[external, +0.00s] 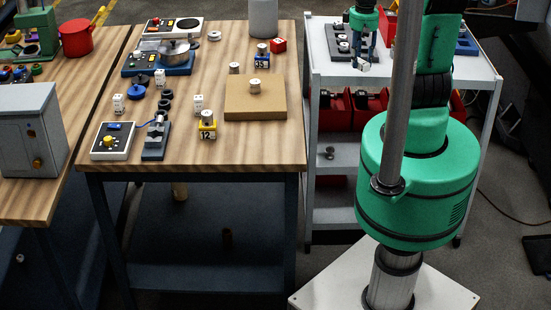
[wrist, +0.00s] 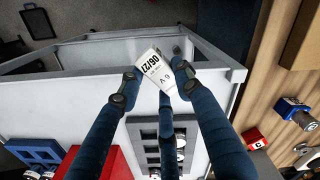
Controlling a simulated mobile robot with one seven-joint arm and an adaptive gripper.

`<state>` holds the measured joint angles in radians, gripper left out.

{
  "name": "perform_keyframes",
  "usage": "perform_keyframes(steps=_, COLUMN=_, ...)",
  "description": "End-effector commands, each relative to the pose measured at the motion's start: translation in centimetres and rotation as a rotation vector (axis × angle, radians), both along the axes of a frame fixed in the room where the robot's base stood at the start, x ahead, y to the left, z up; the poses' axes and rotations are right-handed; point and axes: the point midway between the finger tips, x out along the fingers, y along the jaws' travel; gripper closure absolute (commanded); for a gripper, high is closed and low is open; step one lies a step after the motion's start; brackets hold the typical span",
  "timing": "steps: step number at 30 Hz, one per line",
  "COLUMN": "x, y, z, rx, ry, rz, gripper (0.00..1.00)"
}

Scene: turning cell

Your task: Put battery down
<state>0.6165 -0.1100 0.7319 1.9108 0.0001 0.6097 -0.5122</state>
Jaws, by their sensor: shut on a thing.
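My gripper (external: 363,50) is over the white cart top at the right of the external view. Its dark blue fingers also show in the wrist view (wrist: 160,86), closed around a small white battery (wrist: 157,67) with black printing. The battery's pale end also shows below the fingers in the external view (external: 363,67). It looks tilted in the wrist view. Whether it touches the cart top, I cannot tell.
The white cart top (external: 400,68) has bare room near its front edge. A grey holder with round parts (wrist: 178,148), a red box (wrist: 95,163) and a blue frame (wrist: 35,152) stand on it. The wooden table (external: 215,145) with many small parts is to the left.

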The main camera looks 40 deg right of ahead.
Motion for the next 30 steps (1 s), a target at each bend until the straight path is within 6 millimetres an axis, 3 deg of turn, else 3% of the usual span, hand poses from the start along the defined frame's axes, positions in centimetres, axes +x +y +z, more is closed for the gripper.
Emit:
perform_keyframes(steps=6, x=2.1, y=-0.2, z=2.7, rx=-0.001, ry=-0.002, rz=0.046, gripper=0.99)
perform_keyframes(steps=17, x=5.4, y=2.1, z=2.4, rx=-0.001, ry=-0.002, rz=0.057, gripper=0.99)
perform_keyframes(steps=23, x=8.2, y=4.7, z=1.3, rx=0.0, ry=-0.001, rz=0.056, gripper=0.99)
perform_keyframes(steps=30, x=13.1, y=9.6, z=-0.5, rx=0.0, ry=-0.001, rz=0.056, gripper=0.99)
